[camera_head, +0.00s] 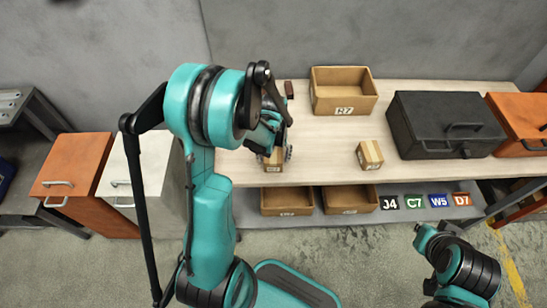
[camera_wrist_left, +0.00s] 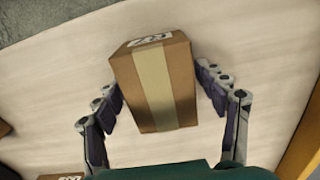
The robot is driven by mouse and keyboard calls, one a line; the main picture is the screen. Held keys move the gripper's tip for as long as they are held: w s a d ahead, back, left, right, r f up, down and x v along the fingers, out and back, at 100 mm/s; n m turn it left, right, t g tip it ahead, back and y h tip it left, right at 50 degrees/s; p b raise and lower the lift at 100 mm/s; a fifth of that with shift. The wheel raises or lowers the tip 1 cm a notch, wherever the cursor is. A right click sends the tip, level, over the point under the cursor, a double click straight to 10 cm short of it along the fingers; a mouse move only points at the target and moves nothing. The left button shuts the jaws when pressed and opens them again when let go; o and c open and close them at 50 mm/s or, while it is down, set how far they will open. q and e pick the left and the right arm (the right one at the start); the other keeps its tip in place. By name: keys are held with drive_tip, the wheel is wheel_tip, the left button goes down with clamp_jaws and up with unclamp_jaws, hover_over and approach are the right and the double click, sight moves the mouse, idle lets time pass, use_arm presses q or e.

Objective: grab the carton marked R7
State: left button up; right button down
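A small brown carton (camera_wrist_left: 155,85) with a pale tape strip stands between the fingers of my left gripper (camera_wrist_left: 160,92) in the left wrist view. Its label at the far top edge is upside down and only partly readable; it seems to end in 7. The fingers flank the carton, with a narrow gap at the right; they look open. In the head view the carton (camera_head: 274,162) shows under my left gripper (camera_head: 274,150), partly hidden by it. A second small taped carton (camera_head: 370,154) stands apart to the right, its label too small to read. My right gripper (camera_head: 428,240) is low at the right.
An open box (camera_head: 343,110) with a label like R7 stands at the back of the table (camera_head: 320,150). A black toolbox (camera_head: 445,125) and orange box (camera_head: 520,124) are at the right. Open bins (camera_head: 287,212) and label cards (camera_head: 414,202) are below. The table between the cartons is clear.

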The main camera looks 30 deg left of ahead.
use_arm(q)
drive_tip(key=c, duration=0.9)
drive_tip(key=shift+r, duration=0.15)
